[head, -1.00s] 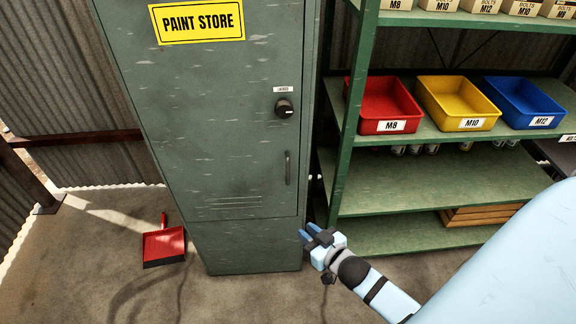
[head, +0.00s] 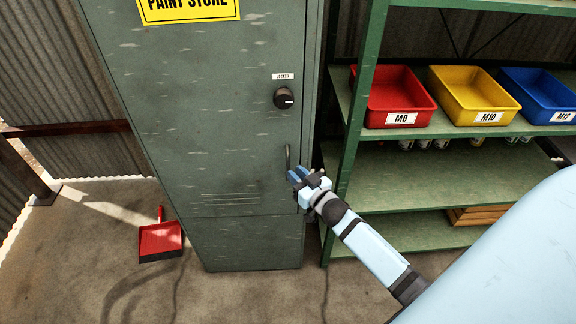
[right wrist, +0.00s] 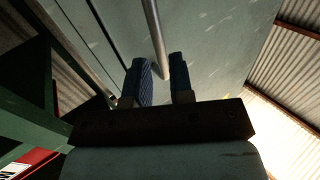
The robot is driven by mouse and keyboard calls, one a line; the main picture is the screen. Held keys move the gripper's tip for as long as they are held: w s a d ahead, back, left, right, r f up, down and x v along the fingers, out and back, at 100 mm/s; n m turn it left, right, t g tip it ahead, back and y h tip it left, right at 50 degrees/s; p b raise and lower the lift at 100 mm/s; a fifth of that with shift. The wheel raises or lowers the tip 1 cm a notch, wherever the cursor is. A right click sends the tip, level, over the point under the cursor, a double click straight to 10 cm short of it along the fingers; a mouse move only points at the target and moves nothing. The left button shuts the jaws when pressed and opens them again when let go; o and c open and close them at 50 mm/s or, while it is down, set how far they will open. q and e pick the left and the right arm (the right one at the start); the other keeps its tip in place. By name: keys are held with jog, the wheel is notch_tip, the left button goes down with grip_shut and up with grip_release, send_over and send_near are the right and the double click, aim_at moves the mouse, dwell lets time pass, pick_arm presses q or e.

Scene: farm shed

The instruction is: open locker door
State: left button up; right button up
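The locker door (head: 200,120) is grey-green and shut. A vertical bar handle (head: 288,157) sits near its right edge, with a dark round knob (head: 284,98) higher up. A small white label (head: 283,76) above the knob appears to read LOCKED. My right gripper (head: 295,176) is at the handle's lower end. In the right wrist view, the blue fingers of the right gripper (right wrist: 160,64) are apart, and the end of the handle (right wrist: 152,35) shows between and just beyond the tips. I cannot tell whether they touch it. My left gripper is out of view.
A green shelf unit (head: 430,178) stands close to the locker's right side, with red (head: 397,94), yellow (head: 472,96) and blue (head: 540,97) bins. A red dustpan (head: 160,240) lies on the floor left of the locker. The floor (head: 100,280) in front is mostly clear.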

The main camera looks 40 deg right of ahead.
aim_at(288, 167)
jog(key=shift+w, duration=2.25)
jog(key=shift+c, duration=0.2)
grip_shut()
jog(key=shift+s+a, duration=0.15)
